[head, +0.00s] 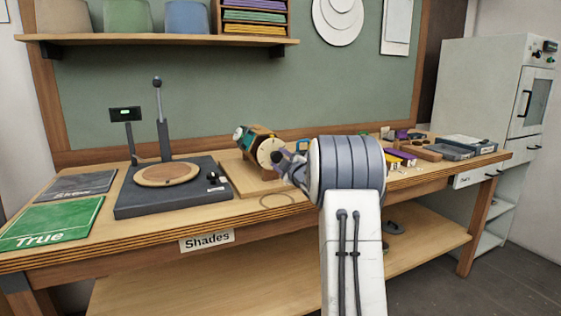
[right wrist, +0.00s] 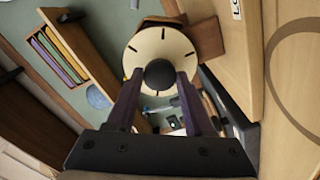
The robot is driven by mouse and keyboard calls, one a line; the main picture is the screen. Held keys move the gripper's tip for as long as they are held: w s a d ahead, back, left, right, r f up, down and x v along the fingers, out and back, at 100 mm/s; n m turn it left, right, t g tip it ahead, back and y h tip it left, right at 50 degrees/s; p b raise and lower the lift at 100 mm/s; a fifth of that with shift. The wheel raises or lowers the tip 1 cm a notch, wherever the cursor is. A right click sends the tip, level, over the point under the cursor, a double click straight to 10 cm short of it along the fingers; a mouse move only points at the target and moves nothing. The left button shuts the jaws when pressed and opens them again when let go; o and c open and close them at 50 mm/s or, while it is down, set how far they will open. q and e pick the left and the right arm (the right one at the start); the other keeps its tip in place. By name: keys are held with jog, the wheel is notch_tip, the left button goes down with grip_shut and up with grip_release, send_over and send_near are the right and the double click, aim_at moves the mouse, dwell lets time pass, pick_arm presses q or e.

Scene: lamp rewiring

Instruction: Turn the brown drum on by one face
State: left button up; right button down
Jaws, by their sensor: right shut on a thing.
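The brown drum (head: 259,132) stands on a wooden base board (head: 238,178) at the middle of the bench. Its cream end disc (head: 267,146) faces my right arm. In the right wrist view the disc (right wrist: 160,42) carries short black marks around a dark round knob (right wrist: 159,74). My right gripper (head: 281,160) is at the front of the disc. Its two fingers close on the knob from both sides, seen also in the right wrist view (right wrist: 159,80). My left gripper is not in view.
A dark fixture (head: 135,205) with a round wooden plate (head: 166,174) and a lever (head: 159,115) stands left of the drum. A green mat marked "True" (head: 45,226) lies at far left. Several tools and a grey tray (head: 468,144) lie to the right.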

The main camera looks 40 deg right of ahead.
jog(key=shift+c, duration=1.4)
grip_release()
jog(key=v, duration=1)
jog(key=shift+s, duration=0.3)
